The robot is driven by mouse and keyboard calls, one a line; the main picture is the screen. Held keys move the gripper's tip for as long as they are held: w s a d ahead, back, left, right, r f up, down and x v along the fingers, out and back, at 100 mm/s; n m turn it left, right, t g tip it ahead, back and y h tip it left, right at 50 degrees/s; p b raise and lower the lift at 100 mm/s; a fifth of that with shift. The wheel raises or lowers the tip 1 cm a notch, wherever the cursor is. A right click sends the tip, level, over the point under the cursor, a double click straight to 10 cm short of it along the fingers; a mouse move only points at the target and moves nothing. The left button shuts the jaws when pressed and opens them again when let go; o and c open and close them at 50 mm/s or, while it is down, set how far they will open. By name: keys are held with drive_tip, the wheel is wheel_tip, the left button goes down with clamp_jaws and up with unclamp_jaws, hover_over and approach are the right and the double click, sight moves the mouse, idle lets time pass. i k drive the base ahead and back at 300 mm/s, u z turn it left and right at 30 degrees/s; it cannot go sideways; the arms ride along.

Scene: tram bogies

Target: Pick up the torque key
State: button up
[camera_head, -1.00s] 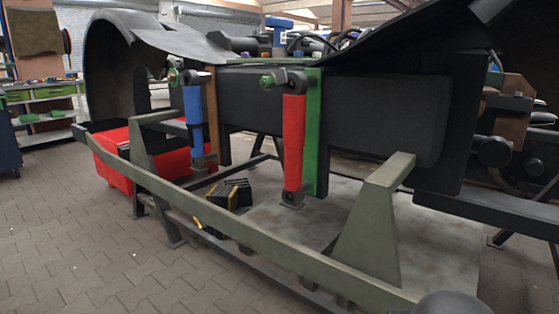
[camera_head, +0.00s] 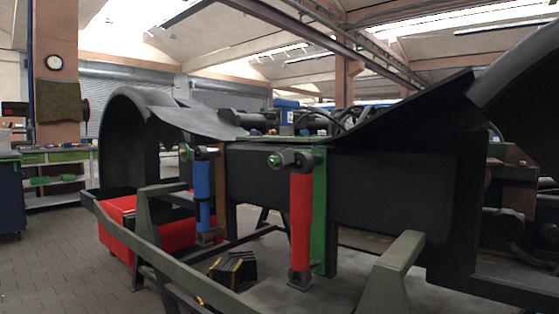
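I cannot make out a torque key in the camera_head view. Small coloured items (camera_head: 272,132) lie on top of the bogie (camera_head: 385,185), too small to tell apart. My gripper is not in view.
A red damper (camera_head: 301,222) and a blue damper (camera_head: 202,190) hang on the bogie's side. A grey-green rail frame (camera_head: 390,270) runs along the front. A red bin (camera_head: 175,228) stands at the left, shelves (camera_head: 58,180) behind it. The paved floor (camera_head: 60,265) at left is clear.

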sight(286, 128)
drive_tip(key=k, duration=0.3)
drive_tip(key=u, duration=0.95)
drive_tip(key=i, duration=1.3)
drive_tip(key=u, duration=0.05)
